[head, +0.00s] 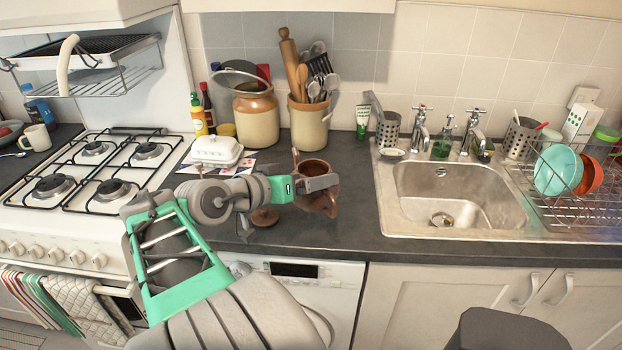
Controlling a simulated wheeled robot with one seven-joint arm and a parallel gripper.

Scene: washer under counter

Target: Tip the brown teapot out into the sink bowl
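The brown teapot (313,167) is at the counter's middle, left of the sink, with its round open top showing. My gripper (322,184) is right at the teapot, in front of its body, and hides part of it. I cannot tell whether its fingers are closed on the teapot, or whether the teapot is just off the counter. A small brown lid (264,216) lies on the counter to the left, partly beside my arm. The steel sink bowl (415,205) is to the right and looks empty, with a drain at its bottom.
Taps (421,130) and a green soap bottle (443,138) stand behind the bowl. A dish rack (590,207) with bowls is at the right. A utensil crock (308,125) and a white butter dish (215,150) stand behind my arm. Counter between teapot and sink is clear.

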